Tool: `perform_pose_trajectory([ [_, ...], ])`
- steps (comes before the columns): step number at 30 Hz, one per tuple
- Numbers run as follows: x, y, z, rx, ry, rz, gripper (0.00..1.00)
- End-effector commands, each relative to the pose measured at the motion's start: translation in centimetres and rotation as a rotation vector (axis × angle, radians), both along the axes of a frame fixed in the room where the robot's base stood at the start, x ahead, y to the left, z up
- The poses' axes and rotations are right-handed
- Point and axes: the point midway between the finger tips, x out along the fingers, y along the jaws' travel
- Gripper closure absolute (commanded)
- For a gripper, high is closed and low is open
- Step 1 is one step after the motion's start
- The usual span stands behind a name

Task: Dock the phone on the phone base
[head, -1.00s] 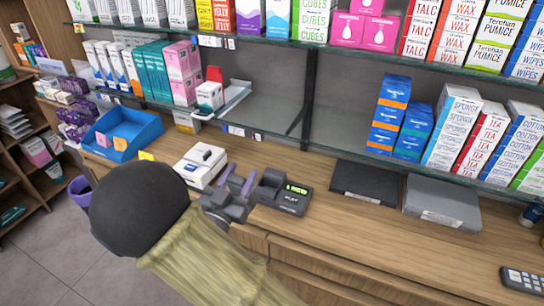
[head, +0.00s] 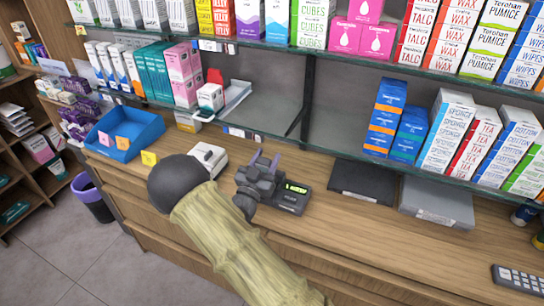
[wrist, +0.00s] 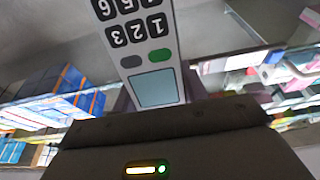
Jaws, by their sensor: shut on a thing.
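In the wrist view, the phone (wrist: 145,45) is pale, with dark number keys, a green key and a grey screen. It appears upside down there, between the fingers of my gripper (wrist: 160,92). The phone cannot be made out there. I cannot tell whether phone and base touch.
A white box-like device (head: 207,158) is left of my gripper, and a blue tray (head: 135,143) is farther left. A black flat case (head: 362,182) and a grey one (head: 437,207) lie right of the base. A stocked glass shelf (head: 330,150) overhangs the counter's back (head: 390,245).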

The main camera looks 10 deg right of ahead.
Motion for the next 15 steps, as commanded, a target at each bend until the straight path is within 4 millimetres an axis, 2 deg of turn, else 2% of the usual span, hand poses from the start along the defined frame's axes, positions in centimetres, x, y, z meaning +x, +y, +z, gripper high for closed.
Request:
perform_pose_trajectory([
  [1, 0.1, -0.1, -0.6, -0.001, 0.001, 0.000, 0.95],
  [3, 0.6, -0.5, 0.2, 0.026, 0.028, -0.001, 0.95],
  [6, 1.0, -0.8, 0.1, 0.050, 0.064, -0.001, 0.95],
  [15, 1.2, -0.8, -0.2, 0.060, 0.080, 0.001, 0.95],
])
